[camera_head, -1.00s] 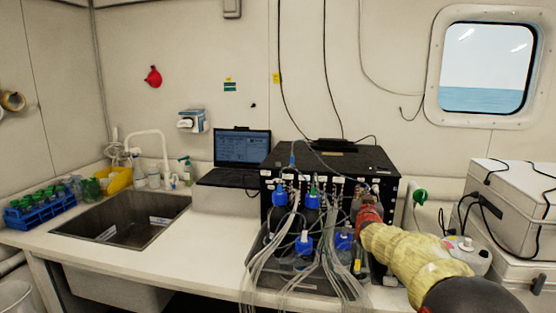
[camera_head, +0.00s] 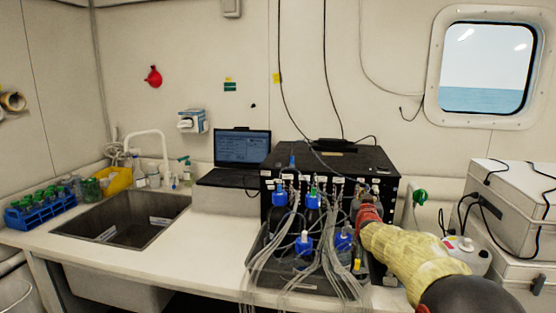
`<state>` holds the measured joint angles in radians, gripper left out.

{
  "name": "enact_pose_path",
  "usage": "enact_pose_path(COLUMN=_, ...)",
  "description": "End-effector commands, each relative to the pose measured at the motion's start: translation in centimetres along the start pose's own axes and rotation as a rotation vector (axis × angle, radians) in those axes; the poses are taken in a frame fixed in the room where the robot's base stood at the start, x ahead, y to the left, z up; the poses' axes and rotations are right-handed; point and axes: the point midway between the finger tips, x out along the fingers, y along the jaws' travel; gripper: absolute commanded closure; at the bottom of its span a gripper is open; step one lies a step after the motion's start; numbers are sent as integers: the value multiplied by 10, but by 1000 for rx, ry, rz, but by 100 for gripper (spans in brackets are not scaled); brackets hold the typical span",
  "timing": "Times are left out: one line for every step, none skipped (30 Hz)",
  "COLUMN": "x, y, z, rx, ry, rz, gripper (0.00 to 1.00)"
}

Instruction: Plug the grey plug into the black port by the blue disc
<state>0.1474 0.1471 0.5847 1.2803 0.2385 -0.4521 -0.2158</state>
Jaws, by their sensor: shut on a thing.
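My arm reaches in from the lower right, and my gripper (camera_head: 364,198) is at the right end of the black box's (camera_head: 330,160) front face. The gripper is small here and seen from behind, with its red wrist part towards me. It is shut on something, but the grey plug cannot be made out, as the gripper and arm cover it. The black port and the blue disc cannot be told apart at this size. The box's front carries a row of small white labels and fittings along its upper edge.
Bottles with blue caps (camera_head: 279,185) and many clear tubes stand in a tray before the box. A laptop (camera_head: 242,148) and a sink (camera_head: 125,222) are to the left. A grey case (camera_head: 510,190) with black cables stands at the right.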

Motion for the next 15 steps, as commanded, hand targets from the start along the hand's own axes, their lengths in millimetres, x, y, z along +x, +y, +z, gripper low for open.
enact_pose_path(x=1, y=0, z=0, rx=0, ry=0, rz=0, gripper=100)
enact_pose_path(x=1, y=0, z=0, rx=0, ry=0, rz=0, gripper=100)
enact_pose_path(x=2, y=0, z=0, rx=0, ry=0, rz=0, gripper=100)
enact_pose_path(x=2, y=0, z=0, rx=0, ry=0, rz=0, gripper=100)
enact_pose_path(x=3, y=0, z=0, rx=0, ry=0, rz=0, gripper=100)
enact_pose_path(x=3, y=0, z=0, rx=0, ry=0, rz=0, gripper=100)
enact_pose_path(x=4, y=0, z=0, rx=0, ry=0, rz=0, gripper=100)
enact_pose_path(x=4, y=0, z=0, rx=0, ry=0, rz=0, gripper=100)
enact_pose_path(x=5, y=0, z=0, rx=0, ry=0, rz=0, gripper=100)
enact_pose_path(x=5, y=0, z=0, rx=0, ry=1, rz=0, gripper=100)
enact_pose_path(x=5, y=0, z=0, rx=0, ry=1, rz=0, gripper=100)
enact_pose_path(x=6, y=0, z=-1, rx=0, ry=1, rz=0, gripper=100)
enact_pose_path(x=6, y=0, z=-1, rx=0, ry=1, rz=0, gripper=100)
enact_pose_path(x=7, y=0, z=-1, rx=0, ry=1, rz=0, gripper=100)
enact_pose_path(x=7, y=0, z=-1, rx=0, ry=1, rz=0, gripper=100)
